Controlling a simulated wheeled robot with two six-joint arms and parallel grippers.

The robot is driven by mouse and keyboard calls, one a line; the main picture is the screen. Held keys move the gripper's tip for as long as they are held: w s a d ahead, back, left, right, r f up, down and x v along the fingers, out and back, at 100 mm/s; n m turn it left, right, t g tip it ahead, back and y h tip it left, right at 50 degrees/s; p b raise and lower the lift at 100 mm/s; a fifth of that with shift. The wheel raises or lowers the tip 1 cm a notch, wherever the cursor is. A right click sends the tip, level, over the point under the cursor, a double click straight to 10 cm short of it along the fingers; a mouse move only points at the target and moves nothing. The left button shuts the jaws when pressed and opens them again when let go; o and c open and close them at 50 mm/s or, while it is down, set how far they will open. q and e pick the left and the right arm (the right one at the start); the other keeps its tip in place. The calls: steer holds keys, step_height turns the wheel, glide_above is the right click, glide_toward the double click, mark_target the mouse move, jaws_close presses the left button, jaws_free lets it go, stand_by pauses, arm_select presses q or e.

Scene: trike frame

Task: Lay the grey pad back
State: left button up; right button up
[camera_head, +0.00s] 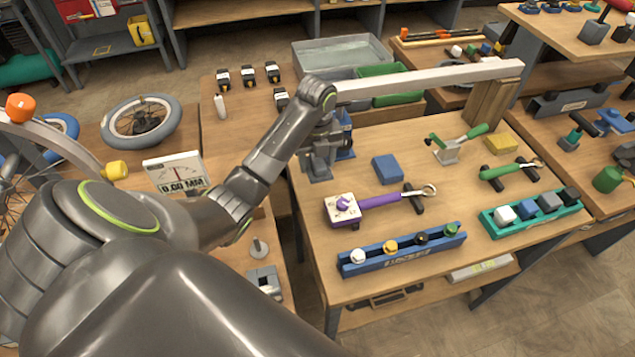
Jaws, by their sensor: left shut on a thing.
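My left gripper (317,172) points down at the left edge of the main table, beside the blue stand under the beam's left end. It is shut on a grey thing that looks like the grey pad. Gripper and pad are close in colour, so the pad's outline is hard to make out. A flat blue pad (388,169) lies on the table right of the gripper. A yellow pad (502,143) lies near the right edge. My right gripper is not in view.
A pale beam (430,80) crosses the table's back, resting on a wooden block (492,103). A purple-handled tool (375,200), a blue rack (400,252) and a teal tray (530,228) with several blocks stand in front. Bare tabletop (450,195) lies between them.

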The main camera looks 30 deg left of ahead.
mark_target(317, 186)
arm_select(q)
step_height(317, 186, down, 7)
steer(key=shift+r, duration=0.1)
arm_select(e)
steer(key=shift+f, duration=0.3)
arm_select(q)
steer(key=shift+f, duration=0.25)
